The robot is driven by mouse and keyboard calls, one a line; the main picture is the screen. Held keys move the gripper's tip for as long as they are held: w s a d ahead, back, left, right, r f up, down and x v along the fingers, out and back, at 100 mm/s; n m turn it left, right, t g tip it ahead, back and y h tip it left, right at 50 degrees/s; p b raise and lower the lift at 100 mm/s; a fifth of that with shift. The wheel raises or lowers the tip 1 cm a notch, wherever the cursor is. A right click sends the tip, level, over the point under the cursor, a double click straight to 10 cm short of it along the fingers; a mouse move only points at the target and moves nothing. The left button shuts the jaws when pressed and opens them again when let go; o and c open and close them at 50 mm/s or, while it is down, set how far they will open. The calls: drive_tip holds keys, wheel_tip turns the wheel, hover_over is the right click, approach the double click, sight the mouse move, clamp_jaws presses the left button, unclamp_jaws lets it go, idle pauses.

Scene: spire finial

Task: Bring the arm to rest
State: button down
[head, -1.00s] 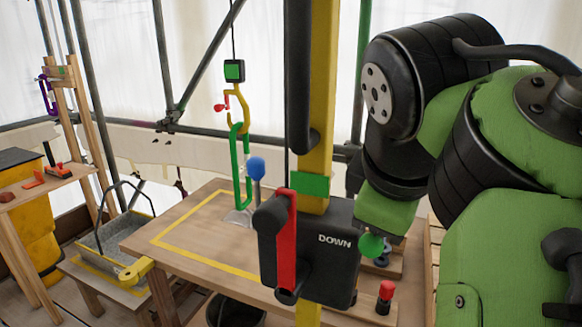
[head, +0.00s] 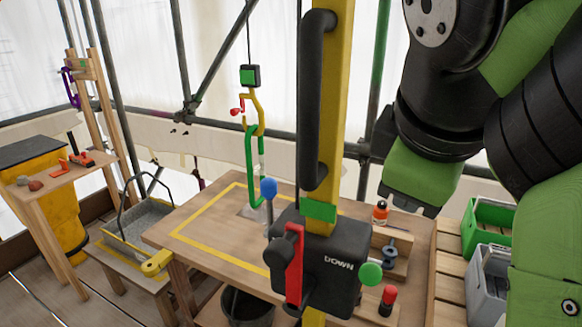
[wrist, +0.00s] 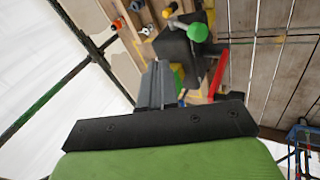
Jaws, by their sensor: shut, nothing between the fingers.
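My arm, green and black, fills the right side of the head view. Its end, with my gripper (head: 410,205), hangs at the right of the yellow post, above the back right of the wooden table. In the wrist view my gripper (wrist: 160,85) shows its grey fingers together, with nothing seen between them. The fingers point toward the black control box (wrist: 182,45) with its green knob and red lever, and look apart from it.
The yellow post (head: 340,110) carries the black box marked DOWN (head: 340,262). A hook with a green carabiner (head: 254,165) hangs over the table (head: 200,245). Green and grey crates (head: 490,225) stand at the right. A tray (head: 140,232) stands at the left.

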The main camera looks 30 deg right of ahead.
drive_tip(key=shift+s+a+r, duration=0.1)
drive_tip(key=shift+a+r, duration=0.05)
drive_tip(key=shift+r, duration=0.05)
idle(0.3)
drive_tip(key=a+f+m+y+p, duration=0.2)
drive_tip(key=a+f, duration=0.3)
drive_tip(key=f, duration=0.6)
drive_tip(key=a+f+m+t+y+p, duration=0.1)
drive_tip(key=a+f, duration=0.4)
drive_tip(key=f, duration=0.6)
drive_tip(key=m+y+p, duration=0.1)
drive_tip(key=m, duration=0.1)
drive_tip(key=shift+w+a+m, duration=0.15)
drive_tip(key=shift+w+m, duration=0.1)
drive_tip(key=shift+m, duration=0.15)
